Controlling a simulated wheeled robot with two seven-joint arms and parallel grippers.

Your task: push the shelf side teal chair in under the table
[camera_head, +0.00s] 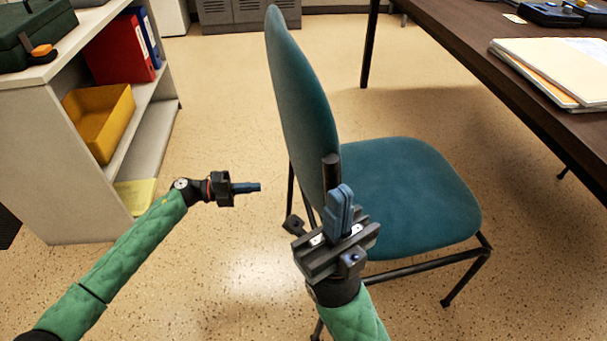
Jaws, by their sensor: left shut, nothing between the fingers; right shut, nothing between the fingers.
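A teal chair (402,197) with a dark metal frame stands in the middle, its backrest on the left and its seat facing right toward the table. The dark brown table (470,45) is at the upper right, and floor shows between the seat and the table. My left gripper (258,187) is shut and empty, left of the backrest and apart from it. My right gripper (340,198) is shut and empty, in front of the lower backrest and hiding part of it and the seat's near corner. I cannot tell whether it touches the chair.
A light grey shelf (75,190) stands at the left, holding a yellow bin (100,120), a red binder (122,50) and a green case (38,32). Papers (560,68) lie on the table. Grey cabinets (245,12) stand at the back. Floor between shelf and chair is clear.

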